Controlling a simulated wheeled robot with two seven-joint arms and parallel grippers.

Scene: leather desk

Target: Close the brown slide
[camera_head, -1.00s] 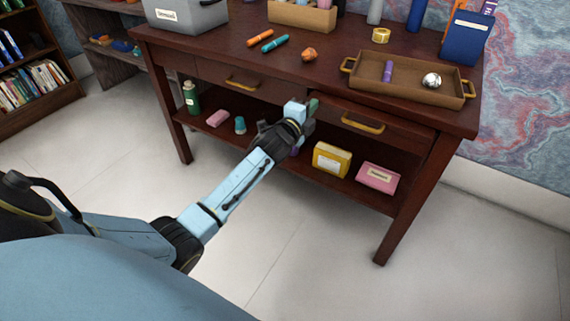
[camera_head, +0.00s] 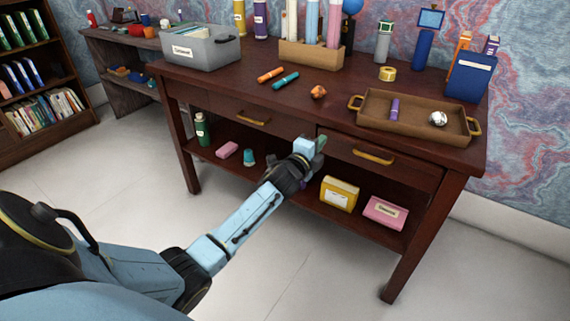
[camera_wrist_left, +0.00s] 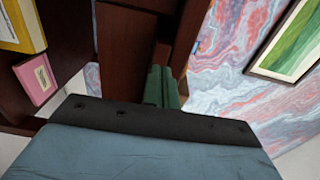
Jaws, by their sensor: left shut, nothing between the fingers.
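The brown slide appears to be the right-hand drawer (camera_head: 400,172) of the dark red-brown desk, with a brass handle (camera_head: 373,157). Its front seems to stand slightly proud of the desk frame; the exact gap is unclear. My left gripper (camera_head: 320,143) is at the left end of this drawer front, with its green fingers shut and empty. In the left wrist view the green fingers (camera_wrist_left: 161,88) point at dark wood, close to or touching it; contact cannot be told. My right gripper is not in view.
The left drawer (camera_head: 215,101) looks flush. A brown tray (camera_head: 435,126) with a purple stick and a silver ball sits above the right drawer. The lower shelf holds a yellow box (camera_head: 339,193), a pink box (camera_head: 385,212) and a green bottle (camera_head: 201,130). The floor in front is clear.

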